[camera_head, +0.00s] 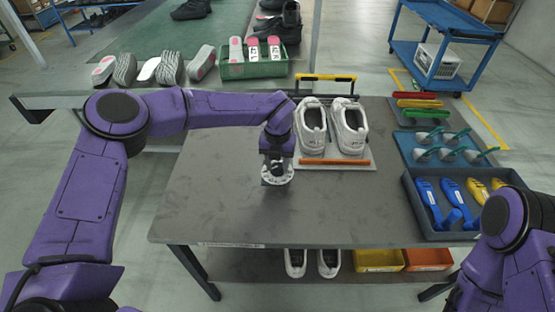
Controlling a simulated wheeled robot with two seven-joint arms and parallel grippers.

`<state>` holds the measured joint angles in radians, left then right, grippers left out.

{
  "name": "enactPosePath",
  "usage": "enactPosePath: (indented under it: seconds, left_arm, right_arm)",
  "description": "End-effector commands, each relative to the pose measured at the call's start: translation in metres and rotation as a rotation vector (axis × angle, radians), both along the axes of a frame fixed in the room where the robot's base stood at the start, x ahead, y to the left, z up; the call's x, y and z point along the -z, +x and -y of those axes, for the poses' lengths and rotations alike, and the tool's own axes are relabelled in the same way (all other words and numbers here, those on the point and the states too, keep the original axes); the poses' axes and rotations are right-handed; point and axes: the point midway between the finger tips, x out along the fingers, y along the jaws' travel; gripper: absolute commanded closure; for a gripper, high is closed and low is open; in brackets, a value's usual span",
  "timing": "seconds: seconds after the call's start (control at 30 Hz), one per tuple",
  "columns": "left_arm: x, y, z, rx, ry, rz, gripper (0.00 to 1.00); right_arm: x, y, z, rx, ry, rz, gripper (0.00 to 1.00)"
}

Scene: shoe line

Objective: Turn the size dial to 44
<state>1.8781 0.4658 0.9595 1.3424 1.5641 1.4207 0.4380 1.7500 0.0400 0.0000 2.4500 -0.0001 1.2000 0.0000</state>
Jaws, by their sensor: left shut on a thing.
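The size dial (277,180) is a small pale round disc with dark marks around it, on the grey table left of the white shoes. My left gripper (277,167) points down over the dial from above and is shut on it. The gripper hides the dial's middle, and the marks are too small to read, so I cannot tell which size it is set to. My right arm shows at the lower right; its gripper is out of view.
White shoes (330,122) stand on a plate (345,163) with an orange bar close right of my left gripper. A dark tray (440,236) with blue and yellow shoe forms sits at the table's right. The front left of the grey table (215,215) is clear.

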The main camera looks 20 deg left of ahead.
Motion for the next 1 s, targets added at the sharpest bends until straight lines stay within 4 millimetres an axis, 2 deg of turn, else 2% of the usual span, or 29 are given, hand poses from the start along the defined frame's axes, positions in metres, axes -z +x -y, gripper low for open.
enactPosePath:
  seconds: [0.03, 0.5, 0.8, 1.0]
  left_arm:
    - [-0.005, 0.002, 0.000, 0.042, -0.001, 0.006, 0.89]
    - [-0.004, 0.002, -0.001, 0.446, 0.000, 0.008, 0.89]
    - [-0.004, 0.003, 0.000, 0.597, 0.000, 0.009, 0.89]
    - [-0.003, 0.003, 0.000, 0.639, 0.000, 0.010, 0.89]
  right_arm:
    - [-0.006, 0.000, 0.000, 0.000, 0.000, 0.000, 0.57]
    - [-0.024, 0.000, 0.000, 0.000, 0.000, 0.000, 0.57]
    - [-0.029, 0.000, 0.000, 0.000, 0.000, 0.000, 0.57]
    - [-0.031, 0.000, 0.000, 0.000, 0.000, 0.000, 0.57]
